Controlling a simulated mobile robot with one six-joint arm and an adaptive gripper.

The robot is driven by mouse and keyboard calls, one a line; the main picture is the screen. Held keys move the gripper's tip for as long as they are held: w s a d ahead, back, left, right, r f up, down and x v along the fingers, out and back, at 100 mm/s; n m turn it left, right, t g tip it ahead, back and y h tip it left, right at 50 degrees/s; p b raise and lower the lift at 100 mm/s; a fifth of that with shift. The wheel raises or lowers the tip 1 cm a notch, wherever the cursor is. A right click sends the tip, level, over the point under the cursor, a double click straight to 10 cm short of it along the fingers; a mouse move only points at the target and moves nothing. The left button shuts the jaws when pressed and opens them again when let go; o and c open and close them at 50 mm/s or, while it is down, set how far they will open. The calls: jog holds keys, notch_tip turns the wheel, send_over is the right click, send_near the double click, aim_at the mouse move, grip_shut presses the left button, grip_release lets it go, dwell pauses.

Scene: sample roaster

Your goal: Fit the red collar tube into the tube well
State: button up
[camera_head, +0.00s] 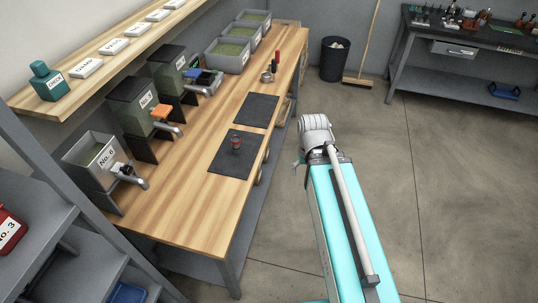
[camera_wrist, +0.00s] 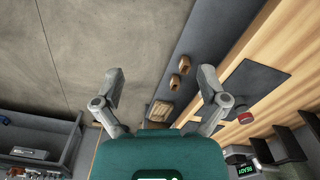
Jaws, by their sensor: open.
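A small tube with a red collar (camera_head: 236,143) appears to stand on the nearer dark mat (camera_head: 222,165) on the wooden bench. It is small in the head view. A round red thing (camera_wrist: 245,117) shows beside the right finger in the wrist view; I cannot tell whether it is the same tube. My gripper (camera_wrist: 160,78) is open and empty, its two fingers spread wide. In the head view my arm is to the right of the bench, over the floor, apart from the tube. I cannot make out the tube well in either view.
A second dark mat (camera_head: 256,110) lies farther along the wooden bench (camera_head: 190,222). Hoppers (camera_head: 130,105) line its left side, with grey bins (camera_head: 228,55) at the back. Brown wooden fittings (camera_wrist: 160,112) show along the bench side. The floor (camera_head: 440,180) to the right is clear.

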jog(key=w+a+n, duration=0.9)
jog(key=w+a, duration=0.1)
jog(key=w, duration=0.5)
jog(key=r+n+p, duration=0.1)
jog(key=r+n, duration=0.1)
jog(key=n, duration=0.8)
send_over(236, 143)
jog(key=w, duration=0.2)
jog(key=shift+s+f, duration=0.25)
jog(key=shift+f, duration=0.1)
notch_tip(236, 143, down, 8)
jog(key=b, duration=0.8)
jog(key=shift+f, duration=0.2)
jog(key=shift+f, duration=0.1)
jog(key=shift+w+f+b, duration=0.15)
jog(key=shift+f+b, duration=2.4)
jog(key=shift+b, duration=0.15)
jog(key=shift+c, duration=0.3)
